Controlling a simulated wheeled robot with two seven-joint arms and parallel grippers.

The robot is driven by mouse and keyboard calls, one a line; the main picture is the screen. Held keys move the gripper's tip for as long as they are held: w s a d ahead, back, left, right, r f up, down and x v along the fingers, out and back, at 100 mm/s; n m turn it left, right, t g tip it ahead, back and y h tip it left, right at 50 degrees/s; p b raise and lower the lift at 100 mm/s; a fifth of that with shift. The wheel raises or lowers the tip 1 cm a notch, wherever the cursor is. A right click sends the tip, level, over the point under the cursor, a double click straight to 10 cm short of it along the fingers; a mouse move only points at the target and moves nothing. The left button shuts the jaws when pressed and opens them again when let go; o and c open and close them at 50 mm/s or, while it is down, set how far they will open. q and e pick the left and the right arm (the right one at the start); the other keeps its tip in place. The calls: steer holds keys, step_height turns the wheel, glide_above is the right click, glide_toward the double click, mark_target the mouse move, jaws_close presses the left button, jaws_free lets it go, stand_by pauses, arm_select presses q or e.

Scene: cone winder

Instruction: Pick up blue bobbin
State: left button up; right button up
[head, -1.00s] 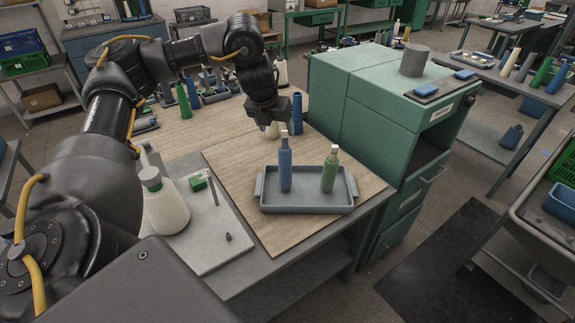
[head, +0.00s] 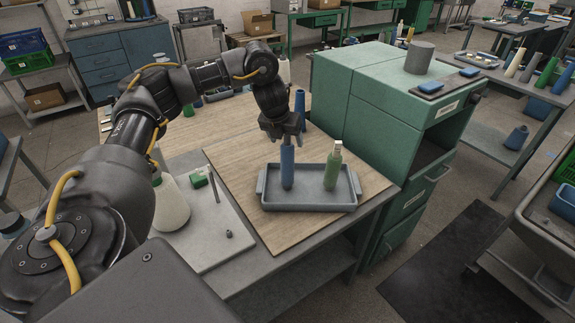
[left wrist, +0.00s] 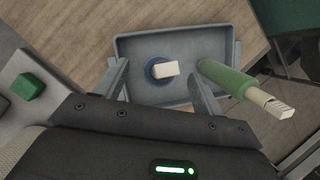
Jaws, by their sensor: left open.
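The blue bobbin (head: 287,168) stands upright in the left part of a grey tray (head: 325,206) on the wooden board. My left gripper (head: 283,134) points down at the top of the bobbin. In the left wrist view the open fingers (left wrist: 160,88) lie on either side of the blue bobbin (left wrist: 152,77), whose pale tip shows between them. I cannot tell whether either finger touches it. A green bobbin (head: 333,168) with a pale top stands to the right in the same tray; it also shows in the left wrist view (left wrist: 226,77). My right gripper is not in view.
A green cabinet (head: 385,110) stands right behind the tray. Another blue bobbin (head: 299,108) stands behind my gripper. A pale bottle (head: 168,205) and a green block (head: 199,181) are left of the board. The board in front of the tray is clear.

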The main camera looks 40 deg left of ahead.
arm_select(q)
steer(key=shift+w+a+f, duration=0.1)
steer(key=shift+w+f, duration=0.2)
steer(key=shift+f, duration=0.35)
steer(key=shift+w+f, duration=0.2)
steer(key=shift+f, duration=0.25)
steer(key=c, duration=0.7)
steer(key=shift+c, duration=1.3)
steer(key=shift+r, duration=0.1)
